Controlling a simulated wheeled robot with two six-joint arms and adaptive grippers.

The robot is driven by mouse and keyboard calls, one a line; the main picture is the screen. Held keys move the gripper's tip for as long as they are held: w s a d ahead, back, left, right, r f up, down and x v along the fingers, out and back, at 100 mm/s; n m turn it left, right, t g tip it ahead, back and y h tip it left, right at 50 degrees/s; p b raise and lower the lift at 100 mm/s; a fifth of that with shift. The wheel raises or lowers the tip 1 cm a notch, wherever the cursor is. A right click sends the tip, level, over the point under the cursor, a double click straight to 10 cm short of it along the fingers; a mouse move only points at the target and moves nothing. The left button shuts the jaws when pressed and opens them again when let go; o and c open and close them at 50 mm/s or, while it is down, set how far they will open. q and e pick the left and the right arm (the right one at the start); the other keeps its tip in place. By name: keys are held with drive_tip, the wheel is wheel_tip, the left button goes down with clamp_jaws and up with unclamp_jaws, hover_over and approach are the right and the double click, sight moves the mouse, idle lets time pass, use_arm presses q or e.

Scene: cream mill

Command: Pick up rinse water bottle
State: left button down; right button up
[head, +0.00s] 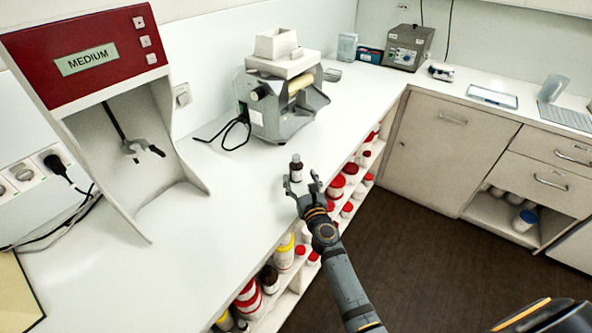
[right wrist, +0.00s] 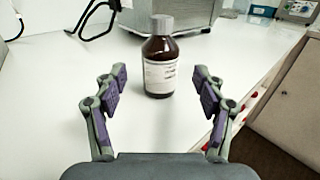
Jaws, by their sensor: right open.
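The rinse water bottle is likely the small brown bottle (head: 296,168) with a white cap and a white label, upright on the white counter near its front edge. It also shows in the right wrist view (right wrist: 160,58), ahead of the fingers and roughly centred between them. My right gripper (head: 304,187) is open and empty, just in front of the bottle in the head view. In the right wrist view its two fingers (right wrist: 159,98) are spread wide, with bare counter between them. My left gripper is not in view.
A grey mill machine (head: 280,100) with a cable stands behind the bottle. A red-topped machine labelled MEDIUM (head: 110,80) stands at left. Red-lidded jars (head: 336,186) fill shelves below the counter edge. The counter (head: 215,225) left of the bottle is clear.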

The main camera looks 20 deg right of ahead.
sight(298, 173)
drive_tip(key=w, duration=0.4)
drive_tip(key=shift+w+b, duration=0.1)
drive_tip(key=shift+b, duration=0.2)
drive_tip(key=shift+w+d, duration=0.1)
drive_tip(key=shift+w, duration=0.2)
drive_tip(key=shift+s, duration=0.1)
drive_tip(key=shift+r, duration=0.15)
drive_tip(key=shift+c, duration=0.8)
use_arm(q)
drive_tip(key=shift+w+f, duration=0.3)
use_arm(e)
drive_tip(key=c, duration=1.1)
